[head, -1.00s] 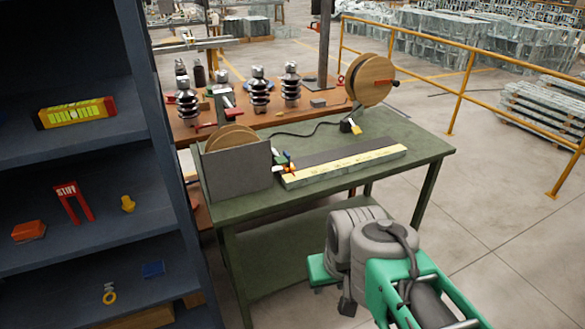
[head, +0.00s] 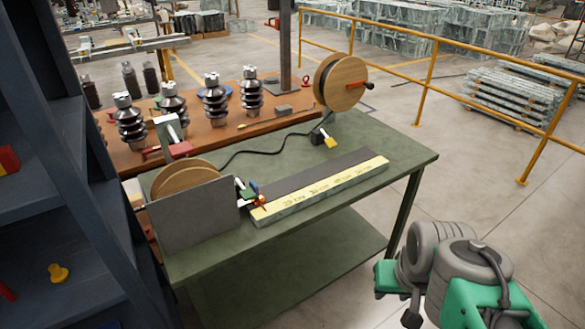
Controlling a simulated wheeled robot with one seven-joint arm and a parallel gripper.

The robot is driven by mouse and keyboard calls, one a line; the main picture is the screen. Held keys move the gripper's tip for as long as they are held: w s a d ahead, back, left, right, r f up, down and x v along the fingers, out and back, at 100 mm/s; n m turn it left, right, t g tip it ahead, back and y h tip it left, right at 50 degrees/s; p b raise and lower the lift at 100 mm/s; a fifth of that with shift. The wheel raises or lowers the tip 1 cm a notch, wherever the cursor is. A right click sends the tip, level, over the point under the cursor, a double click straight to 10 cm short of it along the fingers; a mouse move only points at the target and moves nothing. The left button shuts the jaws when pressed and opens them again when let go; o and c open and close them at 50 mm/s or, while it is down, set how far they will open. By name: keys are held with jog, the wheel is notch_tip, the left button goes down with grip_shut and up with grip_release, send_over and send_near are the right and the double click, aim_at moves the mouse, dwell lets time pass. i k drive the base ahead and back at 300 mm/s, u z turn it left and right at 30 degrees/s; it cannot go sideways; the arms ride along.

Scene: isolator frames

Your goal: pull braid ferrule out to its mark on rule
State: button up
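The yellow rule (head: 325,187) runs along the front of a long strip with a dark top on the green bench. At its left end, beside a grey upright plate (head: 195,216), sits a small cluster of green, blue, white and orange parts (head: 249,194). The braid ferrule seems to be among these, but they are too small to tell apart. A wooden reel (head: 182,178) stands partly hidden behind the plate. The rule's marks are too small to read. My grey and green arm is at the lower right, clear of the bench; I make out no gripper fingers.
The green bench (head: 395,150) also carries a dark cable to a black and yellow piece (head: 327,138) and a wooden reel with a red handle (head: 341,82). A dark shelf (head: 112,262) stands close on the left. Insulators stand on a brown table behind. Floor right of the bench is open before a yellow rail (head: 432,70).

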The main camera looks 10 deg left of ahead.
aim_at(260, 199)
jog(key=i, duration=0.65)
jog(key=u, duration=0.75)
jog(key=i, duration=0.45)
jog(key=u, duration=0.55)
